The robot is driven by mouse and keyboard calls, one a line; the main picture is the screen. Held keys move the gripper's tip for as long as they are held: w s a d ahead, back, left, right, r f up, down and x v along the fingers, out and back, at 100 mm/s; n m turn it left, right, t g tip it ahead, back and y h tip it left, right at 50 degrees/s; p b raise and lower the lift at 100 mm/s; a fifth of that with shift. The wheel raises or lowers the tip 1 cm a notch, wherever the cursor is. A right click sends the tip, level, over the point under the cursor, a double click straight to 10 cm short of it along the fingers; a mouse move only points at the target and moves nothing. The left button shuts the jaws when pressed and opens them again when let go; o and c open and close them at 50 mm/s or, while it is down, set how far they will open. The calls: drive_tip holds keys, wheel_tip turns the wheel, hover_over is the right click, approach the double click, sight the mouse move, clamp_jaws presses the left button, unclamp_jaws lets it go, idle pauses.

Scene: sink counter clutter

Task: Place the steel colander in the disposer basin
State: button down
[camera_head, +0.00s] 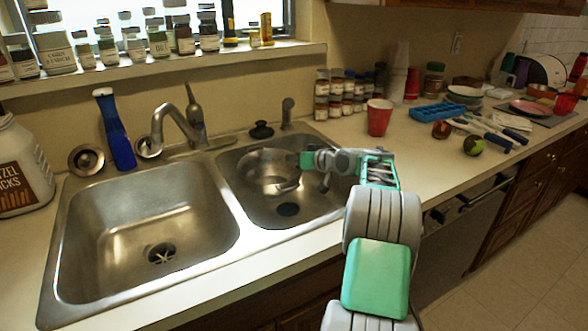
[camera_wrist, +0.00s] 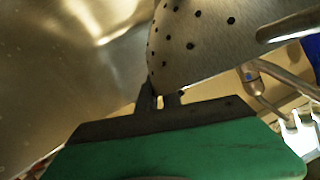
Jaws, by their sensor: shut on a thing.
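The steel colander (camera_head: 268,172) is a shiny bowl over or inside the right basin (camera_head: 243,206), the one with the black drain opening (camera_head: 288,209). I take this right basin as the disposer basin. My gripper (camera_head: 305,160) reaches in from the right and is shut on the colander's right side. In the wrist view the colander's perforated wall (camera_wrist: 205,40) is at my fingertips (camera_wrist: 160,101), and a handle shows at the right. I cannot tell whether the colander touches the basin floor. My gripper partly hides its right edge.
The left basin (camera_head: 100,215) is empty, with a metal drain. The faucet (camera_head: 185,125) and blue bottle (camera_head: 115,130) stand behind the sink. A black stopper (camera_head: 262,130) lies on the back ledge. A red cup (camera_head: 379,117) and spice jars (camera_head: 322,95) stand on the right counter.

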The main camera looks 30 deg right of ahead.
wheel_tip(320, 180, down, 3)
drive_tip(key=shift+w+f, duration=0.15)
drive_tip(key=shift+f+b, duration=0.7)
drive_tip(key=c, duration=1.5)
unclamp_jaws()
drive_tip(key=a+r+p+v, duration=0.1)
drive_tip(key=v, duration=0.7)
drive_tip(key=shift+w+d, duration=0.2)
drive_tip(key=shift+d, duration=0.25)
